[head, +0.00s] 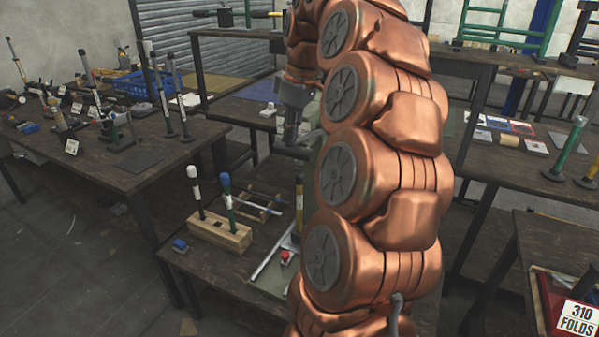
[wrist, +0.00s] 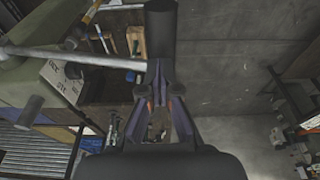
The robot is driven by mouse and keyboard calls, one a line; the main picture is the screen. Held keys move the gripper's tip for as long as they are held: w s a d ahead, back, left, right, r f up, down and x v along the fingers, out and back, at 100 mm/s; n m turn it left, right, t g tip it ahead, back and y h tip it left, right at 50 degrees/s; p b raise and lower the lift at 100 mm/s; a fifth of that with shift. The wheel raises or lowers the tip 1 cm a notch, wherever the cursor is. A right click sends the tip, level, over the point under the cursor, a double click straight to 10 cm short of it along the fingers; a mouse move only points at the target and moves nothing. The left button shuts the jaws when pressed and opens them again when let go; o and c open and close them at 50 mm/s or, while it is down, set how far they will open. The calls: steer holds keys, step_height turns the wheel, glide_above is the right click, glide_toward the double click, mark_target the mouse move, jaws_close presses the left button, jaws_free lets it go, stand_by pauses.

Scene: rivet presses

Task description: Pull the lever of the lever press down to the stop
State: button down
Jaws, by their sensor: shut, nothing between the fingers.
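The lever press shows in the wrist view as a pale green body (wrist: 40,25) at left, with a white lettered plate (wrist: 62,80). Its lever is a grey metal rod (wrist: 90,54) reaching from the left edge to a dark cylindrical grip (wrist: 161,32) at top centre. My gripper (wrist: 160,88) is shut and empty, its fingertips just below the grip in the picture; I cannot tell whether they touch it. In the head view my copper arm hides most of the press; a strip of its green body (head: 311,170) shows beside my grey gripper (head: 291,128).
In the head view, a wooden block with upright handles (head: 220,233), a red button (head: 287,257) and a blue item (head: 180,245) sit on the bench below. A table with several lever tools (head: 110,140) stands at left. Open floor (head: 70,250) lies at lower left.

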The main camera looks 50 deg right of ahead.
steer(key=r+p, duration=0.1)
steer(key=r, duration=0.1)
steer(key=d+r+p, duration=0.1)
steer(key=r, duration=0.1)
steer(key=shift+w+r+p, duration=0.15)
steer(key=shift+w+p, duration=0.05)
steer(key=shift+p, duration=0.15)
step_height(320, 180, up, 5)
steer(key=d+p, duration=0.2)
steer(key=p, duration=0.3)
steer(key=shift+w+d+r, duration=0.15)
steer(key=shift+w+d, duration=0.25)
step_height(320, 180, up, 5)
steer(key=p, duration=0.4)
steer(key=shift+p, duration=0.35)
